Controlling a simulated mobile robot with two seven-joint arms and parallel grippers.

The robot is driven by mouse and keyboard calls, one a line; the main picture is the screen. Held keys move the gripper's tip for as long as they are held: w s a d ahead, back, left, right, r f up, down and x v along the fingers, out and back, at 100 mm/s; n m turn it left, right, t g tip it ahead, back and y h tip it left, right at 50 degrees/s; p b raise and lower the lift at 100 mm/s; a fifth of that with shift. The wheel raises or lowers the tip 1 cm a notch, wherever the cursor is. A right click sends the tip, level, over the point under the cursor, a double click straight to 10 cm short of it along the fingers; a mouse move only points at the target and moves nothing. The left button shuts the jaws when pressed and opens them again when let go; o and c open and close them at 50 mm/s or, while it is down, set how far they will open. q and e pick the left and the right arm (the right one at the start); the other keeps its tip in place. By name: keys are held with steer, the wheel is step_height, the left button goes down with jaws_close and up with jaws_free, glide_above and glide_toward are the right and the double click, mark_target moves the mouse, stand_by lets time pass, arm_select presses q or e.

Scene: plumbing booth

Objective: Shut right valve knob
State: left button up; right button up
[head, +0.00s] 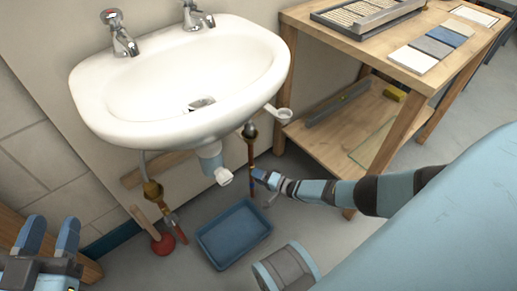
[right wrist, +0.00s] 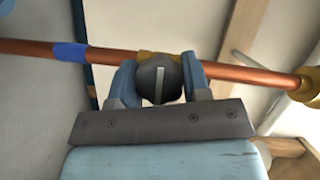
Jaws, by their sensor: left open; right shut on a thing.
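The right valve knob (right wrist: 158,82) is a dark round knob with a pale stripe on a copper pipe (right wrist: 235,76). In the right wrist view its stripe stands roughly across the pipe. My right gripper (right wrist: 158,68) has one finger on each side of the knob and is shut on it. In the head view my right gripper (head: 262,177) is at the right vertical pipe (head: 250,152) under the sink, and the knob is hidden there. My left gripper (head: 49,232) is open and empty at the lower left, away from the sink.
The white sink (head: 180,118) overhangs the pipes, with a white drain trap (head: 212,160) between them. A blue tray (head: 212,261) lies on the floor below. A red plunger (head: 163,243) stands near the left pipe. A wooden workbench (head: 345,38) stands to the right.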

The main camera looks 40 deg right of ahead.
arm_select(q)
steer(key=shift+a+f, duration=0.1)
stand_by(0.5)
arm_select(e)
steer(key=o, duration=0.9)
arm_select(q)
steer(key=shift+r, duration=0.2)
arm_select(e)
steer(key=shift+s+d, duration=0.15)
steer(key=shift+s, duration=0.2)
arm_select(q)
steer(key=s+n+p, duration=0.1)
steer(key=p, duration=0.1)
steer(key=s+d+f+n+g+p, duration=0.1)
steer(key=p, duration=0.1)
steer(key=shift+d+n+g+y, duration=0.2)
steer(key=shift+n+g+y, duration=0.1)
steer(key=shift+n, duration=0.1)
arm_select(e)
steer(key=v, duration=1.3)
